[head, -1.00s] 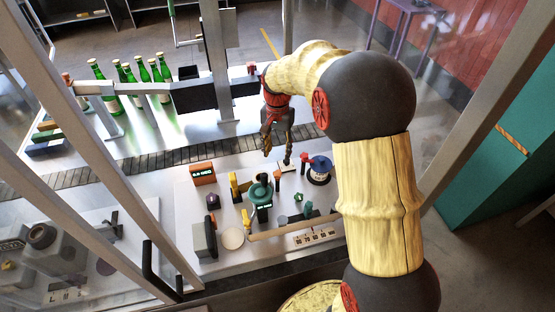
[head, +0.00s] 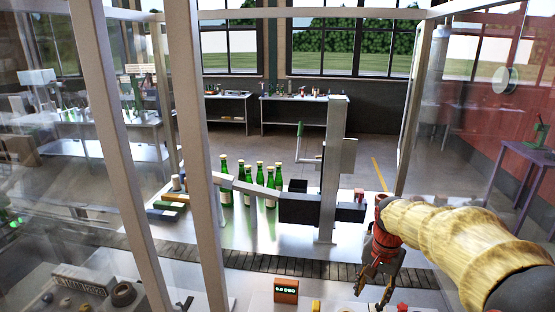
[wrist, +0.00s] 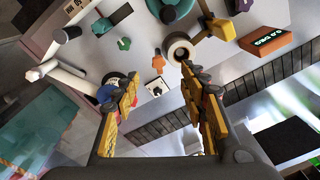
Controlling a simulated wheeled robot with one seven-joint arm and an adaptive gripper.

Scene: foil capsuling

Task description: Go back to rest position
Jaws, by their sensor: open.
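My gripper (head: 378,279) hangs at the lower right of the head view, fingers pointing down, above the near edge of the white worktable. In the wrist view my gripper (wrist: 160,98) has its two yellow-and-black fingers spread apart, with nothing held between them. Below the fingers lies the table with small tools and parts. My arm comes in from the right of the head view.
An orange display box (head: 286,290) stands on the near table; it also shows in the wrist view (wrist: 268,40). Behind runs a dark slatted conveyor (head: 260,263). Green bottles (head: 247,183) stand beyond it. Metal frame posts (head: 195,150) rise at the left.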

